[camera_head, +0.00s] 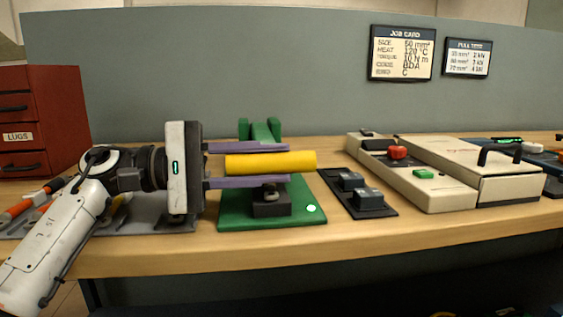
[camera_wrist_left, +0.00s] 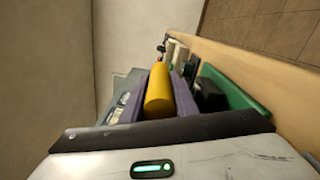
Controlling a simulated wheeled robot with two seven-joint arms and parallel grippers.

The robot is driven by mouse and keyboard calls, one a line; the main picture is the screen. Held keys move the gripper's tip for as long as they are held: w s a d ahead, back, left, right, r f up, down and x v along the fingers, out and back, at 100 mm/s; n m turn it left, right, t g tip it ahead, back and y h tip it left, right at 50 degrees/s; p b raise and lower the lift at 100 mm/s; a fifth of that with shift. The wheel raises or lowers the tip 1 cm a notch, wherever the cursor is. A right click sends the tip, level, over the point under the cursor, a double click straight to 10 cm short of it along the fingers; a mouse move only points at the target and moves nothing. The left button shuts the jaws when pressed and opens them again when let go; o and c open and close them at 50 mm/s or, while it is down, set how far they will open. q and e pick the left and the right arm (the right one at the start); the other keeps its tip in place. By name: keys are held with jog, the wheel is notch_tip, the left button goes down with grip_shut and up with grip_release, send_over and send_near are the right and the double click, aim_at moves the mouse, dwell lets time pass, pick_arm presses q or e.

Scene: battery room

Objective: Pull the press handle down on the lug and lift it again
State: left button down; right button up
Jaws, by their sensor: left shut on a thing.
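The green press (camera_head: 230,206) stands on the bench, with its green uprights at the back and a dark block (camera_head: 271,207) on its base. A small metal piece, possibly the lug (camera_head: 271,193), sits on that block. The yellow press handle (camera_head: 296,162) lies level across the press, low above the block. My left gripper (camera_head: 248,165) comes in from the left, its purple fingers above and below the handle, shut on it. In the left wrist view the handle (camera_wrist_left: 159,92) runs forward between the fingers. A gap shows between handle and block. My right gripper is not in view.
A red LUGS drawer cabinet (camera_head: 45,115) stands at the left. A dark plate with two blocks (camera_head: 362,197) lies right of the press. Further right is a beige box with red and green buttons (camera_head: 430,190). A grey panel (camera_head: 200,70) closes the back.

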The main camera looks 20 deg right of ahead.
pick_arm(q)
jog(key=shift+w+f, duration=0.1)
jog(key=shift+f, duration=0.3)
jog(key=c, duration=1.4)
grip_release()
jog(key=shift+w, duration=0.1)
jog(key=shift+r, duration=0.1)
jog(key=shift+a, duration=0.35)
jog(key=a, duration=0.3)
jog(key=w+a+p, duration=0.1)
jog(key=a, duration=0.5)
jog(key=shift+w+a, duration=0.25)
jog(key=shift+w, duration=0.1)
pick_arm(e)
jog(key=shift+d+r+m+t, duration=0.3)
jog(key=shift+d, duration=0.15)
